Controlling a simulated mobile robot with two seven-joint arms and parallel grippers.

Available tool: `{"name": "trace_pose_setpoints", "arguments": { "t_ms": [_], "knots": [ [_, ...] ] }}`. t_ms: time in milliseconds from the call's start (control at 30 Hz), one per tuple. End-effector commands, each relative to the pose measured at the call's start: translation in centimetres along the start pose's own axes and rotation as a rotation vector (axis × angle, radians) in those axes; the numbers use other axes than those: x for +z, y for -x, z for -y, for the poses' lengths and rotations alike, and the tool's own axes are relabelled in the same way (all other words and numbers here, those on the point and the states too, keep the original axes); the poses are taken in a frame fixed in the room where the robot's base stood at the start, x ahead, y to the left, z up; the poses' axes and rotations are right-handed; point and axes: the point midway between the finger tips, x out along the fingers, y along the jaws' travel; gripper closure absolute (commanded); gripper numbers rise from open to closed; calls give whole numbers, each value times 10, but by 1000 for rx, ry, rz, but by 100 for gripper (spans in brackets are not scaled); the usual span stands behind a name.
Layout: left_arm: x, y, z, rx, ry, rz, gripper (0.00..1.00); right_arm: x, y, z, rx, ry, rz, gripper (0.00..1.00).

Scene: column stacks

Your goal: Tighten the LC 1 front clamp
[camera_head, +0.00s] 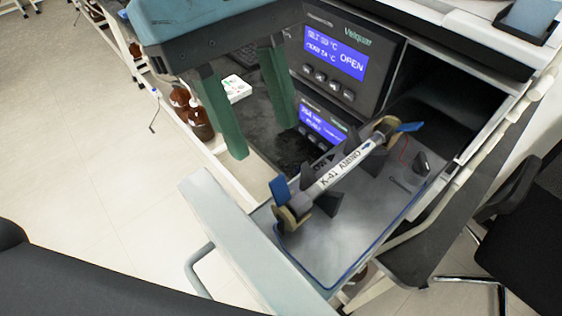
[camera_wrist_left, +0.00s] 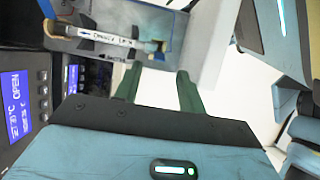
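A white column labelled K-41 AMINO (camera_head: 347,172) lies in dark cradles on a pulled-out metal tray (camera_head: 330,245). At its end by the drawer front is a tan clamp (camera_head: 291,219) with a blue lever (camera_head: 279,189) standing up. The far end has another tan clamp (camera_head: 386,127) with a blue lever (camera_head: 408,127) sticking outward. My left gripper (camera_head: 261,140) is open and empty, above and left of the column, apart from it. The left wrist view shows its green fingers (camera_wrist_left: 158,72) spread, with the column (camera_wrist_left: 100,37) beyond. My right gripper is not in view.
The upper unit's screen (camera_head: 335,53) reads OPEN. A second screen (camera_head: 322,124) is below it. Brown bottles (camera_head: 197,118) stand left of the tray, beside a white box (camera_head: 236,88). The drawer front (camera_head: 228,225) has a handle (camera_head: 199,265). A dark chair (camera_head: 525,215) stands right.

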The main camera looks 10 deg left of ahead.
Motion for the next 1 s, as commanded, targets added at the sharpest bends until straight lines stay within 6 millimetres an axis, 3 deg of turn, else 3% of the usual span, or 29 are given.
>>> {"name": "trace_pose_setpoints", "arguments": {
  "t_ms": [333, 733, 1000],
  "knots": [
    [-4, -3, 1, 4, -6, -33, 60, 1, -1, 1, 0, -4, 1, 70],
    [-5, -58, 1, 4, -6, -31, 60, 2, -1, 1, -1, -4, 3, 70],
    [-6, -75, 1, 6, -4, -29, 60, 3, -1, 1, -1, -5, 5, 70]
  ]
}}
